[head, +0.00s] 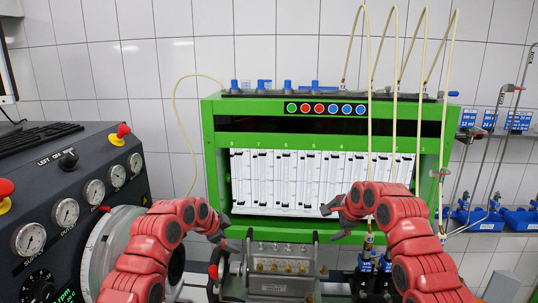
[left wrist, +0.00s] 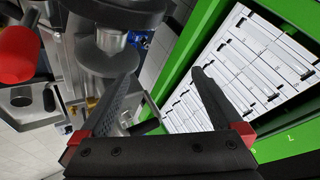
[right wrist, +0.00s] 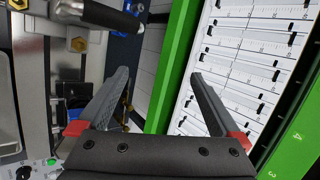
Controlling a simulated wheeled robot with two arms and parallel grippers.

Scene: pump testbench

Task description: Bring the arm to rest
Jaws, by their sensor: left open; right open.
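Both of my red arms are raised in front of the pump testbench. My left gripper (head: 226,238) is open and empty, in front of the lower left of the green testbench frame (head: 212,150). In the left wrist view my left gripper's dark fingers (left wrist: 165,90) are spread apart with nothing between them. My right gripper (head: 332,222) is open and empty, in front of the lower edge of the white gauge panel (head: 300,175). In the right wrist view its fingers (right wrist: 160,95) are spread, with nothing held.
A metal pump block (head: 282,272) with brass fittings stands below and between the grippers. A dark control console (head: 75,190) with dials stands at the left. Thin hoses (head: 396,90) hang at the right. Blue bins (head: 480,215) are on the wall at the right.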

